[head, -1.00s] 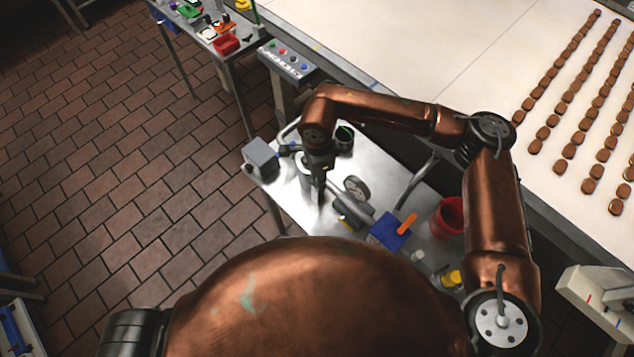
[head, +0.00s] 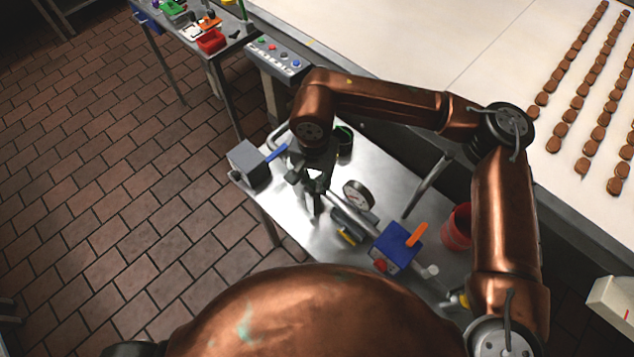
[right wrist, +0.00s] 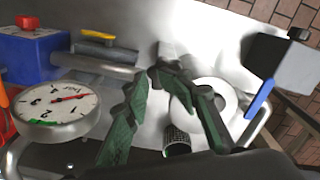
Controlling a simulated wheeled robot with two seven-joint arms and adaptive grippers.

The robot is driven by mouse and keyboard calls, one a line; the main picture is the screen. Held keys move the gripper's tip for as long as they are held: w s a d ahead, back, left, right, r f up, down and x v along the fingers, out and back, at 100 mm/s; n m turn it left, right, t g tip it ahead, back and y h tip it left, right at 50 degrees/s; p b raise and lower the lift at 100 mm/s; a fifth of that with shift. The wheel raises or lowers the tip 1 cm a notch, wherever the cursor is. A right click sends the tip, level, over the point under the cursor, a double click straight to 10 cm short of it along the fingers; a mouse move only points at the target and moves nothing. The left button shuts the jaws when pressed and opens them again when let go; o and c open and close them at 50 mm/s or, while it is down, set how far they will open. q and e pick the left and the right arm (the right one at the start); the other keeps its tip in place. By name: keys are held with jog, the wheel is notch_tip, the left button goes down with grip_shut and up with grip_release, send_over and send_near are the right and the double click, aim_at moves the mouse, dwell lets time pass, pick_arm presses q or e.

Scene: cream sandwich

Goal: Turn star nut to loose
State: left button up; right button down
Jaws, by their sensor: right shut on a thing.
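My right gripper (head: 313,212) points down over the metal table beside the pipework. It also shows in the right wrist view (right wrist: 176,76), where its dark green, worn fingers converge at their far ends. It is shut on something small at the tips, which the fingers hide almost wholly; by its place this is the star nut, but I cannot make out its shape. A pale round metal fitting (right wrist: 215,92) is just behind the right finger. My left gripper is not in view.
A pressure gauge (head: 357,195) and a blue box with an orange lever (head: 396,248) stand right of the gripper. A grey box (head: 248,163) with a blue lever (head: 277,152) is to its left. A red bucket (head: 456,228) is further right.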

jog(key=n+b, duration=0.1)
jog(key=n, duration=0.1)
jog(key=n+b, duration=0.1)
jog(key=shift+w+a+f+n+b, duration=0.2)
jog(key=shift+a+n+b, duration=0.15)
jog(key=shift+n+b, duration=0.05)
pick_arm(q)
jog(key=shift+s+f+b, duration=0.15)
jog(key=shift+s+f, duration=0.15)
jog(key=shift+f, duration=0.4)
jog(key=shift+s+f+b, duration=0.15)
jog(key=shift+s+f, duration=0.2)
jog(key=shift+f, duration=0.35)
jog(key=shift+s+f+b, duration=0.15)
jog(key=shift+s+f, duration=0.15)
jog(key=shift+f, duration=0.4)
pick_arm(e)
jog(key=shift+r+n, duration=0.15)
jog(key=shift+n, duration=0.55)
jog(key=shift+r, duration=0.1)
jog(key=c, duration=2.1)
grip_release()
jog(key=o, duration=0.4)
jog(key=shift+a, duration=0.25)
jog(key=shift+c, duration=0.2)
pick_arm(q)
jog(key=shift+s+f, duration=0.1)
pick_arm(e)
jog(key=o, duration=0.4)
jog(key=shift+d, duration=0.2)
